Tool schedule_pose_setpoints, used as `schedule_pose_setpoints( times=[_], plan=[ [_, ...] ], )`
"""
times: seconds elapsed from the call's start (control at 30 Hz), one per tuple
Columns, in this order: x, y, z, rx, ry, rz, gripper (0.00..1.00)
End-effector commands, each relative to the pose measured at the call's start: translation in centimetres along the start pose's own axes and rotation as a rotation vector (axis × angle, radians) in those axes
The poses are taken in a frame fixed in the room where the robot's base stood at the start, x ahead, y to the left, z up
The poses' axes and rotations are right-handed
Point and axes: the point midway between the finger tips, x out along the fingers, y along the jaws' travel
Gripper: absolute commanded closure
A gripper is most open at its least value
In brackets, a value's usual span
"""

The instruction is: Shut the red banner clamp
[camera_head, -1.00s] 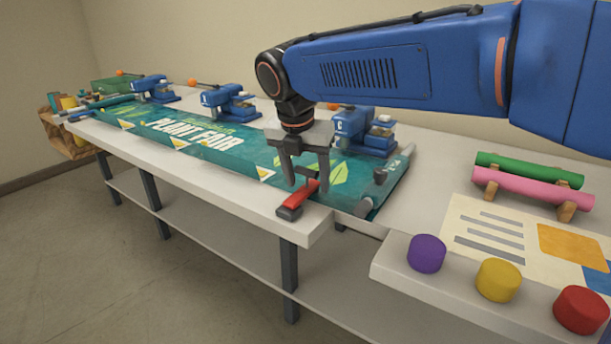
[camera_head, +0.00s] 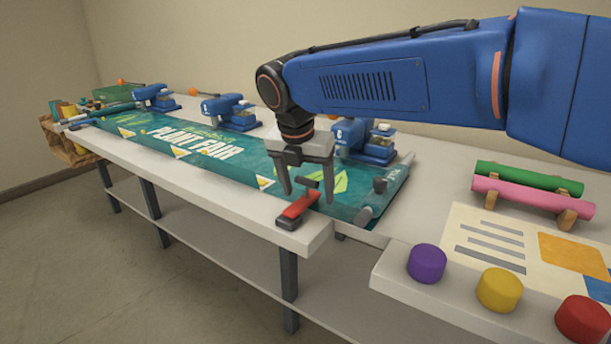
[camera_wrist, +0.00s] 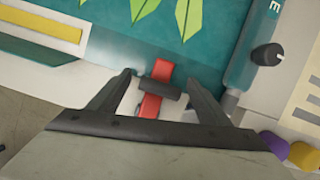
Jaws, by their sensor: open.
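The red banner clamp (camera_head: 299,205) sits at the front edge of the white table, by the near right part of the green banner (camera_head: 215,150). It has a red body, a dark foot at the front and a dark crossbar near its back end. In the wrist view the red clamp (camera_wrist: 151,104) shows between my fingers, with the dark crossbar lying across it. My gripper (camera_head: 308,198) is open and points down over the clamp, one finger on each side. The wrist view also shows my gripper (camera_wrist: 160,82) empty. I cannot tell whether a finger touches the crossbar.
Blue presses (camera_head: 230,111) stand along the table's back edge. A dark-knobbed roller (camera_head: 378,200) lies at the banner's right end. To the right are a rack with green and pink rolls (camera_head: 530,190) and purple, yellow and red buttons (camera_head: 427,263). The table front left of the clamp is clear.

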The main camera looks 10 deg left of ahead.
Motion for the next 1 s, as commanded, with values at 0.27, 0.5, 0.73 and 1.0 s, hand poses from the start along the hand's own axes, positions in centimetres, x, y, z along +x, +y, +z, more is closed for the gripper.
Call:
schedule_pose_setpoints(
  times=[0.27,0.5,0.73,1.0],
  plan=[
    [-3.6,0.1,0.1,0.0,-0.002,0.004,0.29],
    [-8.4,0.1,0.0,0.0,-0.001,0.003,0.29],
    [-13.0,0.1,0.0,0.0,-0.001,0.002,0.29],
    [-16.4,0.0,0.0,0.0,0.0,0.001,0.29]
  ],
)
